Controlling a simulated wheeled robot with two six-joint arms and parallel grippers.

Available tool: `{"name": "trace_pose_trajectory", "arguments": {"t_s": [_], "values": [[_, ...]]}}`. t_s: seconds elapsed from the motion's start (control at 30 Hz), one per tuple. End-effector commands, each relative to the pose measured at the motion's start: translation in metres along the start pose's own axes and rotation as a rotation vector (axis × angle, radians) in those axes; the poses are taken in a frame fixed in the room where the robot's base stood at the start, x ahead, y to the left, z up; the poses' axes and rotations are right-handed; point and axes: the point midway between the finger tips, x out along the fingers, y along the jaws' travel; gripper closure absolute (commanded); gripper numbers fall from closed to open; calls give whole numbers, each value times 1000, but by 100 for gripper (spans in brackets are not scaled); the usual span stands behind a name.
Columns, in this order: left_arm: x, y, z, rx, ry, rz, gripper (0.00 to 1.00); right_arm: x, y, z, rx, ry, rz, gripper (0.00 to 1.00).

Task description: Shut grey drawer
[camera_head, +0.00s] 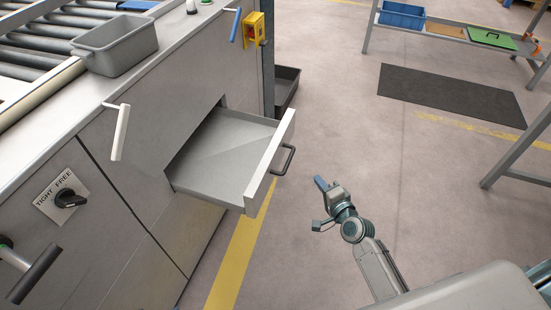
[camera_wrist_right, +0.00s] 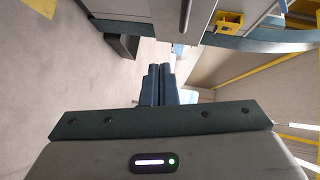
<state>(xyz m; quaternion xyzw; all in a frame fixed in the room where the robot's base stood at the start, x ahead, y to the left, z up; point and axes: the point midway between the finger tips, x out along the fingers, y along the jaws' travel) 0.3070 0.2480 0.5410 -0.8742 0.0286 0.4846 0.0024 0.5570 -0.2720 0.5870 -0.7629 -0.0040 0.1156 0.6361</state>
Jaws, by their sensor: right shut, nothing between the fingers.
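The grey drawer (camera_head: 228,150) stands pulled out of the front of the grey machine in the head view. Its inside looks empty. Its dark handle (camera_head: 284,160) is on the outer face of the front panel. My right gripper (camera_head: 321,184) is to the right of the handle, apart from it, with a visible gap. In the right wrist view the blue fingers of my right gripper (camera_wrist_right: 158,72) are together with nothing between them. My left gripper is in neither view.
A grey bin (camera_head: 116,58) sits on top of the machine (camera_head: 150,100). A white lever (camera_head: 121,132), a black knob (camera_head: 69,199) and a yellow switch box (camera_head: 253,28) are on its front. A dark mat (camera_head: 450,95) and a bench (camera_head: 455,30) are at right.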

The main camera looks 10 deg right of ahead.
Motion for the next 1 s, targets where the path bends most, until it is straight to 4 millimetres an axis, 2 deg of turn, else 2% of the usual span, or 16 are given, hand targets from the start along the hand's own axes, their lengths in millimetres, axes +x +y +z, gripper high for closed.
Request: {"name": "trace_pose_trajectory", "arguments": {"t_s": [0.1,0.2,0.37,0.47,0.87,1.0], "values": [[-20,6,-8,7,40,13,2,3,-30,1,96,-8,-109,100],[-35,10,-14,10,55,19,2,1,-50,1,145,-16,-157,100],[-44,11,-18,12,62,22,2,6,-62,1,168,-21,-179,100],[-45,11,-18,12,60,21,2,18,-65,0,168,-21,-179,100],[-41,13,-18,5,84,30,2,100,-78,1,166,-21,-177,100],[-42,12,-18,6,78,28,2,114,-84,18,169,-21,-176,100]]}}
